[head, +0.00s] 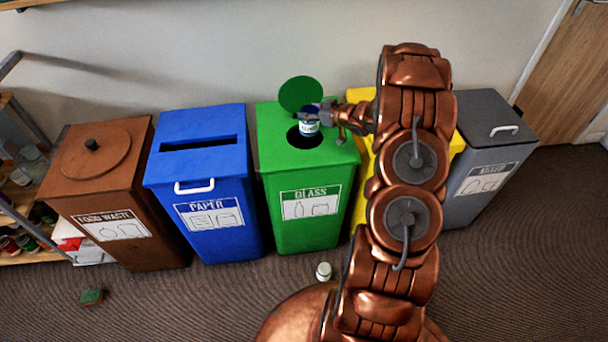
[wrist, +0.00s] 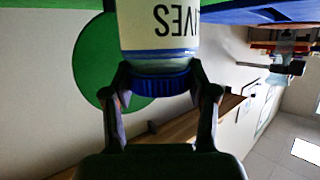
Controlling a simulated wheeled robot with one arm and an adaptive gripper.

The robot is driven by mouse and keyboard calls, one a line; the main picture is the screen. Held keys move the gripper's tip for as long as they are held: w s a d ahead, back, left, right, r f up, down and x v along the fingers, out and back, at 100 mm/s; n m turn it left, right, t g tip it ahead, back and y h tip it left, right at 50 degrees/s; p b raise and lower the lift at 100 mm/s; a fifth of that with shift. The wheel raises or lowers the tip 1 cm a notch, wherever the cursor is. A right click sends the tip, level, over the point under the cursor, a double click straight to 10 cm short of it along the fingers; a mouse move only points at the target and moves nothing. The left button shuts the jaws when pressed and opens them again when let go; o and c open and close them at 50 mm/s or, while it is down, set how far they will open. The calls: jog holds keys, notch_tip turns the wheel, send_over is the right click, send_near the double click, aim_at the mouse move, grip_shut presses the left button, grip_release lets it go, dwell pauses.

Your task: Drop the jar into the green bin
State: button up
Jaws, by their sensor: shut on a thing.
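The jar (head: 309,127) is pale with a label and a blue lid; in the wrist view the jar (wrist: 160,38) shows letters ending in "IVES", upside down. My gripper (head: 307,112) is shut on the jar at its blue lid, and both fingers of my gripper (wrist: 160,84) show in the wrist view. The green bin (head: 305,235), labelled GLASS, has its round lid (head: 300,92) tilted up. The jar hangs at the dark round opening, overlapping its far part in the head view. I cannot tell whether its bottom is below the rim.
A brown food waste bin (head: 140,240) and a blue paper bin (head: 205,165) stand left. A yellow bin (head: 359,95), partly hidden by my arm, and a grey bin (head: 485,125) stand right. A small white object (head: 323,271) and a green-brown block (head: 91,296) lie on the floor.

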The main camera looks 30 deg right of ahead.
jog(key=o, duration=1.4)
jog(key=shift+c, duration=0.2)
jog(key=v, duration=1.2)
jog(key=shift+w+r, duration=0.1)
jog(key=shift+r, duration=0.05)
